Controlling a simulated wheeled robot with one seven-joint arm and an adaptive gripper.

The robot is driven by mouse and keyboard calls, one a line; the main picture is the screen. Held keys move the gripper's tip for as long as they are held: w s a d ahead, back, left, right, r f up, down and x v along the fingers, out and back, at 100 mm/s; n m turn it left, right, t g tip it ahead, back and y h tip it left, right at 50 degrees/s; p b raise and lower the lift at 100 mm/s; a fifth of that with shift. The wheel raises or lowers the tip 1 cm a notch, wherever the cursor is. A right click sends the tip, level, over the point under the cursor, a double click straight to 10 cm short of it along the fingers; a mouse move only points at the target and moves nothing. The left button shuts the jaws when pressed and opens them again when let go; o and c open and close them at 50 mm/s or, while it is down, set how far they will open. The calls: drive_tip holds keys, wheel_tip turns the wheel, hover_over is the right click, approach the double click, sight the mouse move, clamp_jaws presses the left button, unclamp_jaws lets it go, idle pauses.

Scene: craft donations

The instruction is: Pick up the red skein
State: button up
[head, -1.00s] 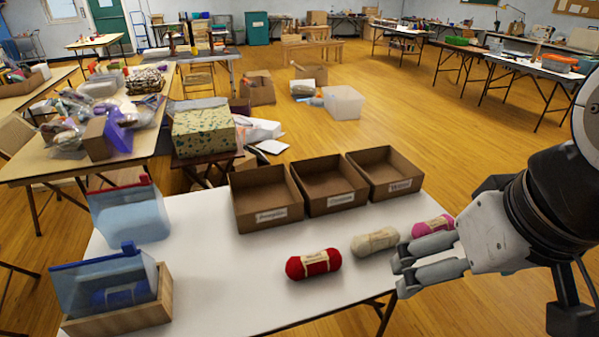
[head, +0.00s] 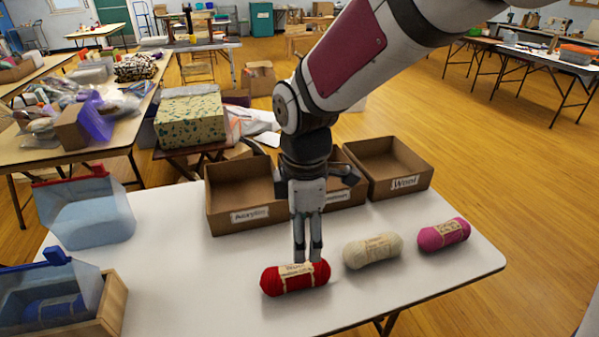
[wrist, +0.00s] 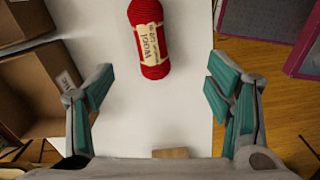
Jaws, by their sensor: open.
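The red skein (head: 295,278) lies on the white table in front of the boxes, with a pale paper label around its middle. In the wrist view the red skein (wrist: 148,38) lies beyond the fingertips, between their lines and a little left of centre. My gripper (head: 308,256) points down just behind and above the skein in the head view. In the wrist view my gripper (wrist: 157,88) is open, its teal finger pads wide apart with nothing between them. I cannot tell the exact height of the fingertips over the skein.
A cream skein (head: 372,250) and a pink skein (head: 443,234) lie to the right on the white table (head: 200,300). Labelled cardboard boxes, including the Wool box (head: 404,184), stand behind. A wooden crate (head: 113,303) and a clear bin (head: 85,215) stand at the left.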

sight(296, 268)
drive_tip(key=shift+n, duration=0.9)
drive_tip(key=f, duration=0.4)
drive_tip(key=w+a+f+b, duration=0.1)
drive_tip(key=f, duration=0.3)
drive_tip(key=f+b, duration=0.1)
drive_tip(key=f, duration=0.2)
drive_tip(key=shift+w+a+f, duration=0.3)
drive_tip(key=shift+a+f, duration=0.1)
drive_tip(key=shift+w+d+f+b, duration=0.15)
drive_tip(key=shift+f+b, duration=0.15)
drive_tip(key=shift+f, duration=1)
drive_tip(key=shift+w+f+b, duration=0.1)
drive_tip(key=shift+f+b, duration=0.15)
drive_tip(key=shift+f, duration=1.05)
drive_tip(key=shift+c, duration=0.5)
drive_tip(key=c, duration=1.2)
